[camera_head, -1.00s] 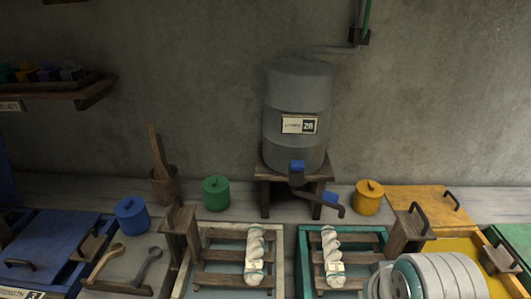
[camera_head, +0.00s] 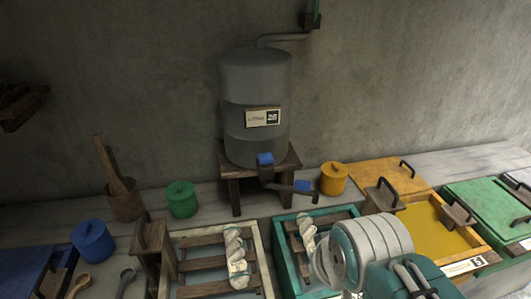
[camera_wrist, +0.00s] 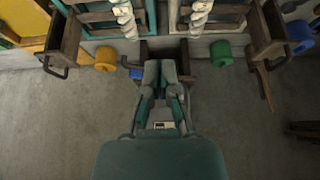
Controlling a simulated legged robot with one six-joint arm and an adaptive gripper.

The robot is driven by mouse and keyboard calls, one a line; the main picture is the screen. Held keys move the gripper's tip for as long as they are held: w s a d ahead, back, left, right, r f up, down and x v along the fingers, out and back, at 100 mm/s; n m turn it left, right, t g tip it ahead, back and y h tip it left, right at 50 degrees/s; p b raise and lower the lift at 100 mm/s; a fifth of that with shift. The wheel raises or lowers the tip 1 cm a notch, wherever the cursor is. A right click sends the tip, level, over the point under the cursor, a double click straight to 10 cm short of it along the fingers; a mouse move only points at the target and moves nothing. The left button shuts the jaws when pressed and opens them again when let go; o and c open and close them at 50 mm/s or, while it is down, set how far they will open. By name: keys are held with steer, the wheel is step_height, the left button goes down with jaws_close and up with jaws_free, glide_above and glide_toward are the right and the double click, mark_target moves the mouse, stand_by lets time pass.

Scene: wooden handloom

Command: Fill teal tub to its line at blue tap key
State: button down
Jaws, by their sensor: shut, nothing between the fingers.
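The teal tub (camera_head: 279,254) stands at lower middle in the head view, partly behind my arm. Wooden slats cross it, and a twisted white skein (camera_head: 307,232) lies on them. Its fill line and water level cannot be made out. The grey tank (camera_head: 254,92) stands on a wooden stand behind the tubs. A blue key (camera_head: 265,159) sits at its outlet, and another blue piece (camera_head: 303,186) is on the spout. Blue also shows beside my fingers in the wrist view (camera_wrist: 136,74). My gripper (camera_wrist: 167,68) is shut and empty, near the tank stand; the head view hides its fingertips.
A pale-rimmed tub (camera_head: 210,238) with another skein is left of the teal one. A yellow tub (camera_head: 432,230) and green lid (camera_head: 487,212) are at right. Orange (camera_head: 334,178), green (camera_head: 181,199) and blue (camera_head: 92,242) pots stand around. My arm covers the lower right.

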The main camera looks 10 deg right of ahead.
steer(key=w+a+r+t, duration=0.1)
steer(key=w+r, duration=0.2)
steer(key=w, duration=0.5)
steer(key=w+r+t, duration=0.1)
steer(key=w+r, duration=0.2)
steer(key=w, duration=0.5)
steer(key=t, duration=0.1)
glide_above(265, 155)
steer(key=s, duration=0.2)
step_height(265, 155, down, 6)
steer(key=shift+w+f, duration=0.1)
steer(key=shift+w, duration=0.05)
step_height(265, 155, down, 2)
steer(key=shift+f, duration=0.75)
